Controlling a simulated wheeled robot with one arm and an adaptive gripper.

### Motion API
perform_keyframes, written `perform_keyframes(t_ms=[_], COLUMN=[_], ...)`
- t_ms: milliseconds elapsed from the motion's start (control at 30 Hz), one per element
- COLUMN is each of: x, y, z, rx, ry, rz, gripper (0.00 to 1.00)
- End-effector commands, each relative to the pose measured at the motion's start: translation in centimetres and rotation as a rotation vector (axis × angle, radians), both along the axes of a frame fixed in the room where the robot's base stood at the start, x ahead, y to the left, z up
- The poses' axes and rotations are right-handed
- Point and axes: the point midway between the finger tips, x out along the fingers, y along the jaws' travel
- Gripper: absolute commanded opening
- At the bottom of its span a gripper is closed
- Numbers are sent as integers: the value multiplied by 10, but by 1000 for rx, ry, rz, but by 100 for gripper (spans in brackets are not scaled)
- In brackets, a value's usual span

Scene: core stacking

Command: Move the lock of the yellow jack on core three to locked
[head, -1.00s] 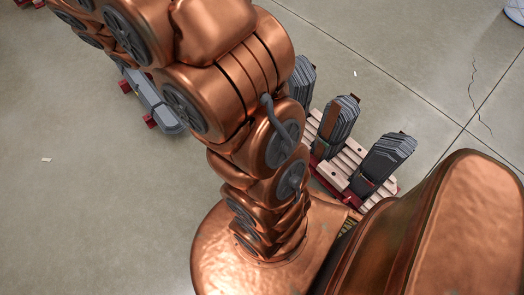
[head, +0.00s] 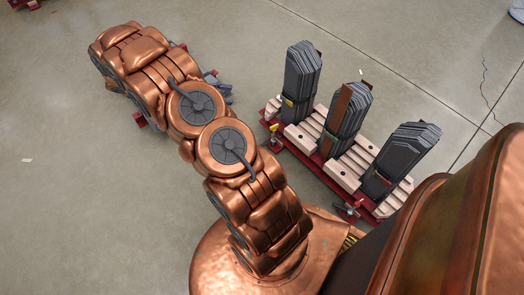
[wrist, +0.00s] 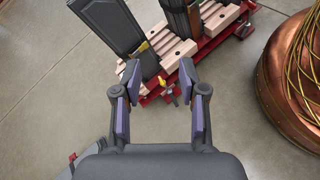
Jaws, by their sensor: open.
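The yellow jack (wrist: 160,82) shows in the wrist view at the corner of the red-edged base, between and a little beyond my fingertips. In the head view a small yellow part (head: 274,128) stands at the left end of that base. My gripper (wrist: 159,76) is open and empty, with its two fingers apart on either side of the jack. The jack's lock is too small to read its position. A dark grey core (head: 301,72) stands above the jack's end, with a yellow patch low on it. No core numbers are readable. The gripper is not clearly seen in the head view.
Two more dark cores (head: 345,112) and (head: 402,155) stand in a row on the pale slatted base (head: 300,137). Another grey piece with red feet (head: 138,120) lies partly behind my arm.

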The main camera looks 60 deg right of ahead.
Motion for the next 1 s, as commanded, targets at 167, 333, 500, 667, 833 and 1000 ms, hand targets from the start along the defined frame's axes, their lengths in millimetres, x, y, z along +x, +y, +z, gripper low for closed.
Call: perform_keyframes(t_ms=[167,333,500,667,833,1000], x=[10,16,19,18,12,4], y=[-23,-43,-59,-71,-80,-86], z=[-78,-141,-208,-272,-342,-402], rx=[-28,-52,-71,-87,-97,-108], ry=[89,166,244,312,383,443], rz=[48,92,140,186,232,273], gripper=[42,42,42,42,42,42])
